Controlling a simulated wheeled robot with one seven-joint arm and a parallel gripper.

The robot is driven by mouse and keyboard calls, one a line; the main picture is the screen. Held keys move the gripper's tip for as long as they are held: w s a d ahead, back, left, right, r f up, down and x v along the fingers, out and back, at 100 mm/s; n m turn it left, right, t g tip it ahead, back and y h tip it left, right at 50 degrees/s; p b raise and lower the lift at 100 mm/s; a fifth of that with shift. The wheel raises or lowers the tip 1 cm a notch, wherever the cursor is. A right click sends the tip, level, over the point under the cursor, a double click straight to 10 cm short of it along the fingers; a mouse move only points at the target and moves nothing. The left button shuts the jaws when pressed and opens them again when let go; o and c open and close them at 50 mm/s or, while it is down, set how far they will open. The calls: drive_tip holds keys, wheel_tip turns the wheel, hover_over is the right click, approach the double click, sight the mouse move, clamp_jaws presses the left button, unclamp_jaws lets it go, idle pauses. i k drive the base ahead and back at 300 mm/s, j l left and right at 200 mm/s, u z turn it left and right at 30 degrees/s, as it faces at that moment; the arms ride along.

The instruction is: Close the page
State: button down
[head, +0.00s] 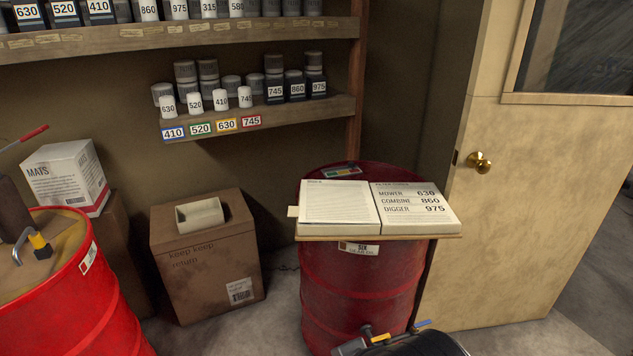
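An open book (378,207) lies on a thin wooden board (400,237) on top of a dark red drum (357,285). Its left page (337,201) carries small printed text, with a small tab sticking out at the left edge. Its right page (416,206) lists MOWER 630, COMBINE 860 and DIGGER 975. Both pages lie nearly flat and face up.
A brighter red drum (90,300) with a yellow-handled tap stands left. A cardboard box (207,265) and a MATS box (65,172) sit behind. Shelves (280,120) hold numbered containers. A wooden door (540,180) stands right of the book.

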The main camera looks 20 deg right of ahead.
sight(323, 200)
drive_tip(key=i+j, duration=0.35)
drive_tip(key=i+j+u, duration=0.15)
drive_tip(key=i+j, duration=0.15)
drive_tip(key=i, duration=0.3)
drive_tip(key=i+j, duration=0.3)
drive_tip(key=i, duration=0.2)
drive_tip(key=i+l+u, duration=0.15)
drive_tip(key=i, duration=0.3)
drive_tip(key=l, duration=0.1)
